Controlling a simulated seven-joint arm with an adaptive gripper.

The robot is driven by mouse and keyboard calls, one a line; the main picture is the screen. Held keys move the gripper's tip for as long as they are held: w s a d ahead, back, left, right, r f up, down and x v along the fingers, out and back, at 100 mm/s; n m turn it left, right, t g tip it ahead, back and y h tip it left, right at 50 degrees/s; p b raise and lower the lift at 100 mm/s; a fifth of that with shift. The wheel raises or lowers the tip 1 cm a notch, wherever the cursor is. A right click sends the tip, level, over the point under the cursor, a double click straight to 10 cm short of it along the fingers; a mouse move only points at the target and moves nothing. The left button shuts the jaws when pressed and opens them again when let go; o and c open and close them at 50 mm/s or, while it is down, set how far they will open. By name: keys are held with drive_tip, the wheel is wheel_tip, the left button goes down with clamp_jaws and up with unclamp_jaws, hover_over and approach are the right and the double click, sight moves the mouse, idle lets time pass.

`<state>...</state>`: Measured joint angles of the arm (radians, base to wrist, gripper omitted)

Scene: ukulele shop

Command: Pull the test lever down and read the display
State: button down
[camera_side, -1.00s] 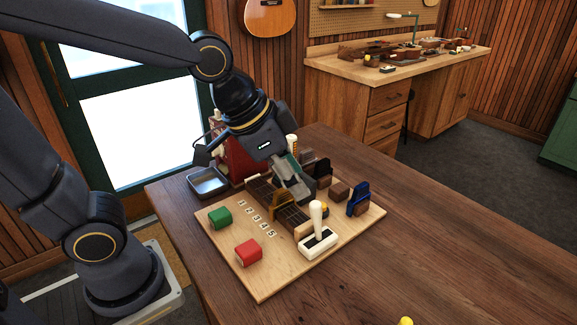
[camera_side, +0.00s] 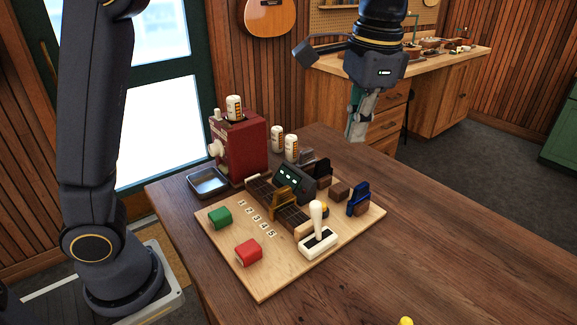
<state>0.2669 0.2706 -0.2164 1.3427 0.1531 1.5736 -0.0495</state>
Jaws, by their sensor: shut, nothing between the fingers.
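The test lever (camera_side: 317,215) is a white handle standing close to upright on a white slotted base (camera_side: 319,243) near the front right of the wooden board. A dark box with small green lit marks, which looks like the display (camera_side: 290,178), sits at the back of the board; its marks are too small to read. My gripper (camera_side: 355,135) is shut and empty. It points down in the air, above and behind the board in the picture, clear of the lever and the display.
The board (camera_side: 225,252) carries a green block (camera_side: 220,217), a red block (camera_side: 248,252), a fretted neck piece (camera_side: 262,192) and blue clamp-like pieces (camera_side: 358,198). A red machine (camera_side: 240,145), a metal tray (camera_side: 208,182) and white canisters (camera_side: 291,147) stand behind. The table's right side is clear.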

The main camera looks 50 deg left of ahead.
wheel_tip(320, 180, down, 4)
drive_tip(key=w+d+r, duration=0.1)
drive_tip(key=d, duration=0.1)
approach(318, 220)
drive_tip(key=w+f, duration=0.3)
drive_tip(key=f, duration=0.2)
drive_tip(key=shift+s+a+f+g, duration=0.15)
drive_tip(key=shift+a+g, duration=0.15)
drive_tip(key=s+t, duration=0.3)
drive_tip(key=shift+s+f+t, duration=0.1)
drive_tip(key=shift+s+t, duration=0.3)
drive_tip(key=shift+s+f, duration=0.25)
drive_tip(key=shift+s, duration=0.3)
drive_tip(key=shift+s+f, duration=0.2)
drive_tip(key=shift+s, duration=0.3)
drive_tip(key=shift+s+f, duration=0.15)
drive_tip(key=shift+s, duration=0.05)
